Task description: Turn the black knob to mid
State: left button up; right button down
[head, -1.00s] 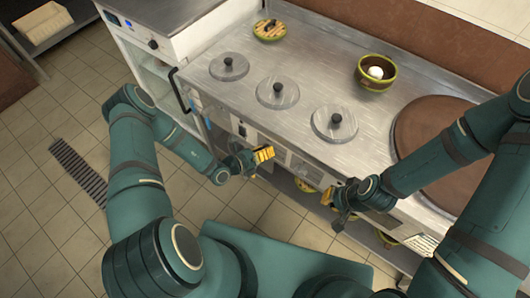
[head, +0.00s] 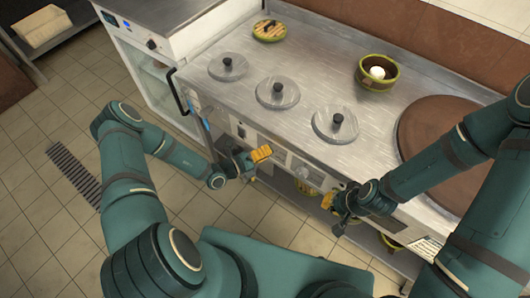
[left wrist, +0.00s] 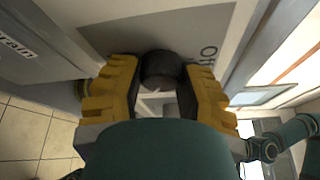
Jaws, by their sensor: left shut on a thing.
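The black knob (left wrist: 160,70) shows in the left wrist view on a grey panel of the cooker front, between the yellow fingers of my left gripper (left wrist: 158,92). The fingers are shut on its sides. Printed lettering on the panel is partly covered, and no pointer mark on the knob can be made out. In the head view my left gripper (head: 260,154) is at the cooker's front panel, and the knob is hidden behind it. My right gripper (head: 329,199) hangs in front of the cooker, further right, apart from the panel; its finger opening is unclear.
A black handle bar (head: 178,92) stands left of the panel.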

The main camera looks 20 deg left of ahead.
pick_arm(q)
jog(key=shift+d, duration=0.1)
jog(key=o, duration=1.2)
jog(key=shift+c, duration=0.2)
jog(key=v, duration=1.2)
jog(key=shift+r, duration=0.1)
